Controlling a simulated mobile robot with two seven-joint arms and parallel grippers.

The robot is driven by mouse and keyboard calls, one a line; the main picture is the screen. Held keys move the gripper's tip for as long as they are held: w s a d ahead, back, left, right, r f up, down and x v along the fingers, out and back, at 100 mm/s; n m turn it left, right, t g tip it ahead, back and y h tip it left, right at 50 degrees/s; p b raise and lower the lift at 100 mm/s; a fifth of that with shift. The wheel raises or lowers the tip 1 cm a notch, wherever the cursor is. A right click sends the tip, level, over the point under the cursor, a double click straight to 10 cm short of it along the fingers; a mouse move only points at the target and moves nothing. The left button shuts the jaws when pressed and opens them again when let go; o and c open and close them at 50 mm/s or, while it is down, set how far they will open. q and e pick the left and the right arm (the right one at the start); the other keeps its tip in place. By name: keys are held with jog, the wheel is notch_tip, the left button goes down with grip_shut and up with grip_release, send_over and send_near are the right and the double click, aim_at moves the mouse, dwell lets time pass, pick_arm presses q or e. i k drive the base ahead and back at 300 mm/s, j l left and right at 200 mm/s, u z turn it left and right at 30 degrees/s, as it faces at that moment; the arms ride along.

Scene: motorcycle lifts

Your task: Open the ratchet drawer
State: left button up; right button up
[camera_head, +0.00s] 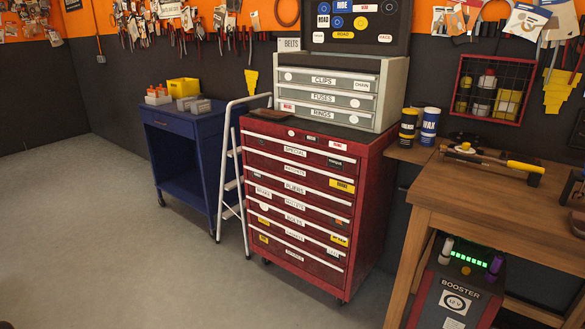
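A red tool cabinet (367,190) on casters stands in the middle of the view. It has a stack of wide drawers with pale handle strips, and all of them look shut. I can read SPECIAL on an upper drawer (312,153) and PLIERS on one lower down (315,190). Several other labels are too small to read surely, so I cannot tell which drawer is the ratchet drawer. Neither of my grippers can be made out in this view.
A grey chest (385,95) with shut drawers sits on the cabinet. A white folding ladder (236,170) and blue cart (178,172) stand left. A wooden bench (500,205) and booster (455,300) stand right. The floor (130,250) in front and left is clear.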

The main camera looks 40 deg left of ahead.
aim_at(334, 180)
jog(key=i+j, duration=0.85)
jog(key=j+u, duration=0.05)
